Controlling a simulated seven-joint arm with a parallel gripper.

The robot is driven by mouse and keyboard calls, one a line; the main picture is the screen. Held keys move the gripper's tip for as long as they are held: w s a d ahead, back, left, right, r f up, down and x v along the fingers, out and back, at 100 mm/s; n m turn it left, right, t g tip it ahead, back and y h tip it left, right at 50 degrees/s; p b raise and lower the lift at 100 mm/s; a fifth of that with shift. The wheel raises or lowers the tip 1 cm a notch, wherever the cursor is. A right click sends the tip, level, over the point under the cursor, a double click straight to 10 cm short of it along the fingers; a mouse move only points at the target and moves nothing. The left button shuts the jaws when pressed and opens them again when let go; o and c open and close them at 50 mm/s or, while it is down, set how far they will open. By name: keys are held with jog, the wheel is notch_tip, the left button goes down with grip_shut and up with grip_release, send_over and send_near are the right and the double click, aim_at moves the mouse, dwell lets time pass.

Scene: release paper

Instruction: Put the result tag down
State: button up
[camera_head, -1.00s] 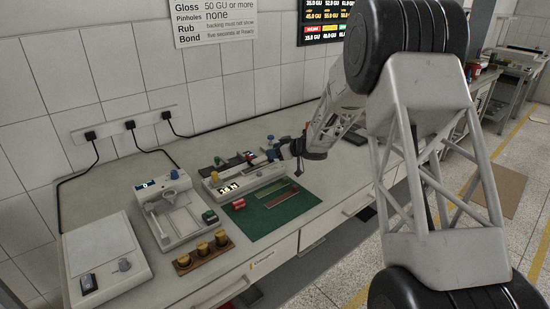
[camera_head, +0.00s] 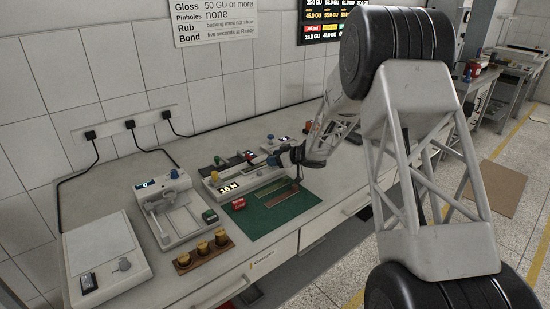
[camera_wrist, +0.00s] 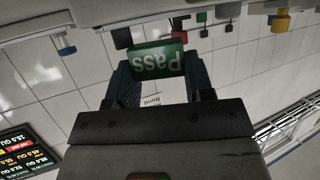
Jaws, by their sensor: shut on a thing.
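The result tag is a green block with "Pass" on it (camera_wrist: 157,60), upside down in the wrist view. My gripper (camera_wrist: 160,75) is shut on it, with one blue finger at each side. In the head view my gripper (camera_head: 283,158) is over the bench, at the back edge of the green mat (camera_head: 285,212) and beside the long grey tester. The tag cannot be made out clearly there.
The grey tester (camera_head: 246,181) has a lit display. A press-like device (camera_head: 172,208), a wooden rack (camera_head: 203,251) of brass weights and a scale (camera_head: 100,254) stand left. The mat's front is clear.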

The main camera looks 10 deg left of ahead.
jog(key=shift+f, duration=0.25)
jog(key=o, duration=1)
jog(key=shift+f, duration=0.1)
jog(key=shift+c, duration=0.2)
jog(key=shift+r, duration=0.5)
jog(key=shift+d+r, duration=0.2)
jog(key=shift+r, duration=0.05)
jog(key=v, duration=1.1)
jog(key=shift+d+r, duration=0.15)
jog(key=shift+d, duration=0.1)
jog(key=shift+s, duration=0.15)
jog(key=shift+r, duration=0.1)
